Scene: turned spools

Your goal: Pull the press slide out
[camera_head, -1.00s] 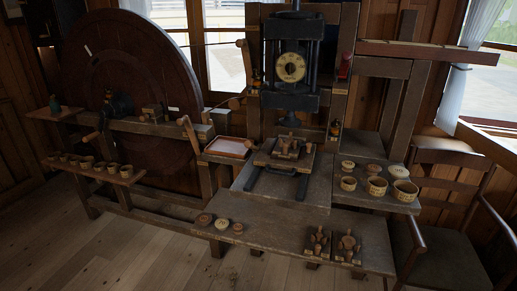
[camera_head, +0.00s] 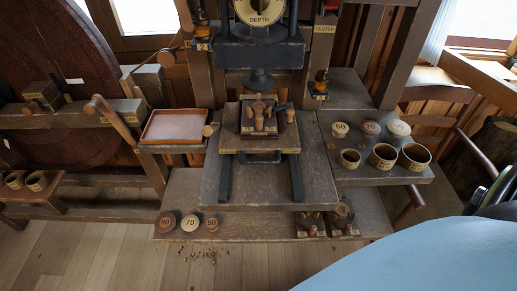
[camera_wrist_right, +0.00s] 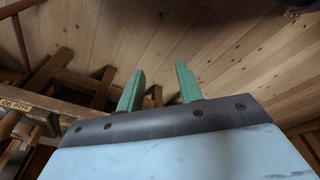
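The press slide (camera_head: 229,143) is a small wooden board under the press (camera_head: 262,55), set over two dark rails (camera_head: 297,180) on a wider bench board. A dark bar (camera_head: 262,158) shows below its front edge. A block with several small wooden pieces (camera_head: 259,116) sits on the slide, under the press's round foot (camera_head: 259,82). My right gripper (camera_wrist_right: 160,68) shows in the right wrist view with its two green fingers apart and nothing between them. It points over floor boards, away from the slide. My left gripper is not in view.
Round cups (camera_head: 383,156) and lids marked with numbers stand on the right shelf. More numbered discs (camera_head: 190,223) lie at the front left, with two dark fixtures (camera_head: 342,216) at the front right. A pinkish tray (camera_head: 176,127) is left of the slide. A chair (camera_head: 437,121) stands at right.

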